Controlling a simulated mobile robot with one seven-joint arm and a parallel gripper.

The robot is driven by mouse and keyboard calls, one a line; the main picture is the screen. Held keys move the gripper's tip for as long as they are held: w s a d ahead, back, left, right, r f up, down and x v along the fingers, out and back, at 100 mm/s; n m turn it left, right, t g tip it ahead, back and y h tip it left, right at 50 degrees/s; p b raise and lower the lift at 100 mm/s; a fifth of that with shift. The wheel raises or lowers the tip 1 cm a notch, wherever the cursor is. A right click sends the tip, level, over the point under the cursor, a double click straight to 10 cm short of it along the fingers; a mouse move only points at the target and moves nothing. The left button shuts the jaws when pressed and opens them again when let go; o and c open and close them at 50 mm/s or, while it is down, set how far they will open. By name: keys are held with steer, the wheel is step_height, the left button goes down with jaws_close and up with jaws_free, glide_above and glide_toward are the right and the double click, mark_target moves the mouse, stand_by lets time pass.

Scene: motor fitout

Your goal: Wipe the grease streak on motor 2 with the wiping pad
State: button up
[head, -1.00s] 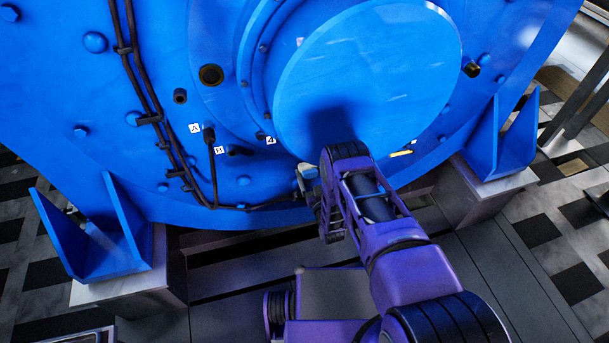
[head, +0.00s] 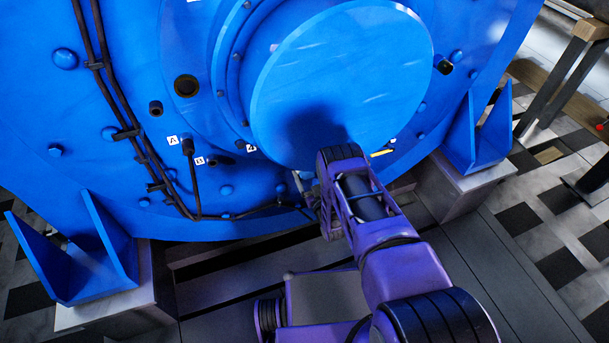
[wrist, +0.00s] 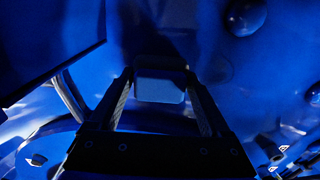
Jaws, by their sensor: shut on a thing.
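A big blue motor (head: 110,180) with a round front disc (head: 340,75) fills the upper head view. Whether it is motor 2 cannot be read. In the wrist view, my gripper (wrist: 160,82) is shut on the wiping pad (wrist: 160,92), a pale, rounded block between the fingertips. The pad faces a dark blue surface (wrist: 150,30); whether it touches cannot be told. In the head view my arm reaches to the lower edge of the disc and hides most of the gripper and the pad. I cannot make out a grease streak in either view.
Black cables (head: 120,120) run down the motor's left side, near ports with small letter labels (head: 172,140). Blue brackets (head: 80,255) on pale blocks flank the motor's base. A wooden-topped stand (head: 585,30) is at the right. Checkered floor (head: 550,220) shows on both sides.

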mark_target(273, 174)
steer(key=shift+s+a, duration=0.3)
steer(key=shift+a, duration=0.9)
steer(key=shift+s+a, duration=0.35)
steer(key=shift+a, duration=0.85)
steer(key=shift+s+a, duration=0.3)
steer(key=shift+a, duration=0.9)
steer(key=shift+s+a, duration=0.3)
steer(key=shift+a, duration=0.5)
steer(key=shift+s+a, duration=0.25)
steer(key=shift+a, duration=0.55)
steer(key=shift+s, duration=0.1)
